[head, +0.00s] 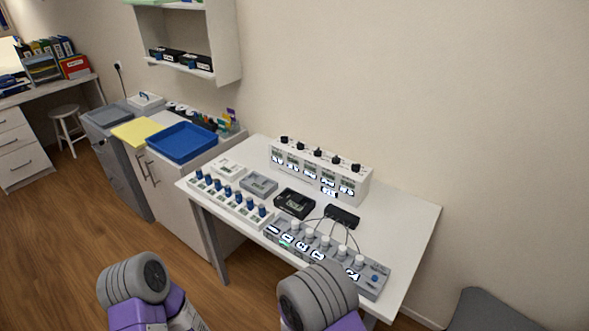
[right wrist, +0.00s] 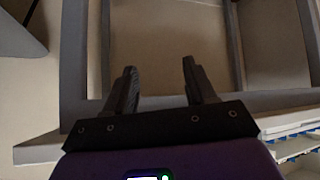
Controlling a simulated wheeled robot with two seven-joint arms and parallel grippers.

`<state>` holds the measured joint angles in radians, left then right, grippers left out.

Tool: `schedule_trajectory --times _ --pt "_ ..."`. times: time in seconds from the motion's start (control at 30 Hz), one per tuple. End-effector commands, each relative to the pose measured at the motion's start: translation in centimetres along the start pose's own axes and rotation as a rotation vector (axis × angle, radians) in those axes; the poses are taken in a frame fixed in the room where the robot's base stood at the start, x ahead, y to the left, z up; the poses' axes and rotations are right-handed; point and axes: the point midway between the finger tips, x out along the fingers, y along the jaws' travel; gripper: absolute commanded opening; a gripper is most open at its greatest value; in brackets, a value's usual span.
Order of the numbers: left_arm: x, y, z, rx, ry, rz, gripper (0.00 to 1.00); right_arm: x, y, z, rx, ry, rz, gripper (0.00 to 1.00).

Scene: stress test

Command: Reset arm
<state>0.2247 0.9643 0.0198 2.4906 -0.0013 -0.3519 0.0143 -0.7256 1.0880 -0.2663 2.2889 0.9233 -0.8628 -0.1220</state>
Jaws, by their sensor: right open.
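My right gripper (right wrist: 160,88) shows in the right wrist view with its two dark fingers apart and nothing between them. It faces a grey frame (right wrist: 170,103), seen close, with a plain beige surface behind. In the head view, both of my arms show only as grey and purple links at the bottom edge. My left gripper is out of view. The white table (head: 405,220) stands ahead of my arms, with several devices on it.
On the table are a grey knob box (head: 372,285), a white box with black knobs (head: 320,176), a row of blue-knobbed units (head: 230,205) and a black device (head: 294,203). A blue tray (head: 182,142) lies on the cabinet to the left. The wooden floor (head: 60,240) at left is clear.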

Motion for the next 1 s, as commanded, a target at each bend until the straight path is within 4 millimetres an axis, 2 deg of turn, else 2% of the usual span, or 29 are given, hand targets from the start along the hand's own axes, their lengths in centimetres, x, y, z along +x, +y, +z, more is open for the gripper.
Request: schedule_trajectory --times 0.03,0.23,0.5,0.73,1.0 --pt "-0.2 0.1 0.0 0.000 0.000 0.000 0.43 0.6 1.1 1.2 0.012 -0.073 -0.012 0.55" --pt "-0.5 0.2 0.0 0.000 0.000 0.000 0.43 1.1 3.6 6.1 0.042 -0.331 -0.103 0.55" --pt "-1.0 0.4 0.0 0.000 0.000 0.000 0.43 -1.3 6.2 11.5 0.107 -0.634 -0.259 0.55" --pt "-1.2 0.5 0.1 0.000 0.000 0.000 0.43 -4.2 7.5 13.9 0.145 -0.792 -0.378 0.55" --pt "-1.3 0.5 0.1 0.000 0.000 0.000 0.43 -5.2 7.9 14.5 0.151 -0.834 -0.421 0.55"
